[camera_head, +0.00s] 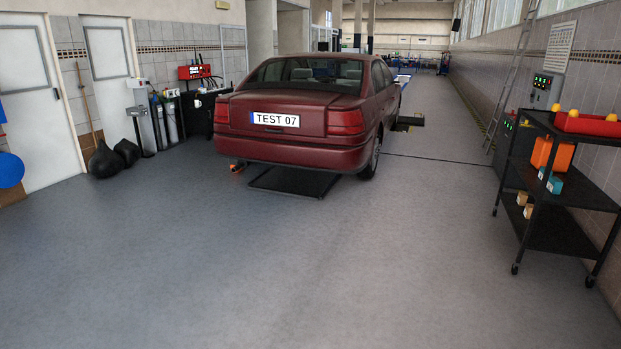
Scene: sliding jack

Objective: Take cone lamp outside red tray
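A red tray (588,124) lies on the top shelf of a black cart at the right edge. Small yellow-orange rounded tops, likely cone lamps, show around it. One top (556,107) is at the tray's far left end, another (574,113) is along its back, and one (612,117) is near the picture edge. I cannot tell which of them stand inside the tray and which outside. Their lower parts are small or hidden. Neither of my grippers is in view.
The black cart (543,197) has lower shelves with an orange canister (552,154), a blue box (551,181) and small tan boxes (525,204). A dark red car (300,115) stands ahead, with a black plate beneath. The grey floor (300,270) in front is clear.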

